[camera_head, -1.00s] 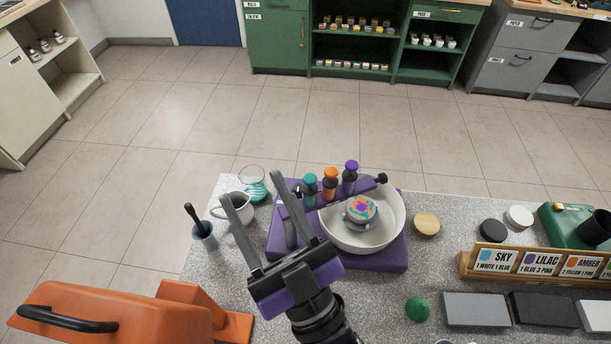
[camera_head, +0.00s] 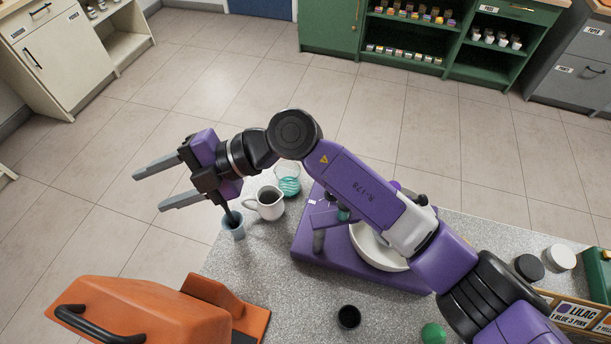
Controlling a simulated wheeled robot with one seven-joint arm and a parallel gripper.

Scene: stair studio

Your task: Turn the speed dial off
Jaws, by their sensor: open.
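My gripper (camera_head: 149,189) is open and empty at the left, its two grey fingers pointing left in the air past the table's back left edge. The purple machine (camera_head: 318,258) with the white bowl (camera_head: 368,243) stands on the speckled table to the right of my gripper, well apart from it. My arm covers much of the machine and part of the bowl. A small dark part with a white label shows at the machine's back edge; I cannot tell whether it is the speed dial or how it is set.
A white jug (camera_head: 268,204), a glass with teal liquid (camera_head: 288,184) and a blue-grey cup with a dark handle in it (camera_head: 234,229) stand beside the machine. An orange machine (camera_head: 150,318) is at the front left. A black cup (camera_head: 348,317) and green ball (camera_head: 433,333) are in front.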

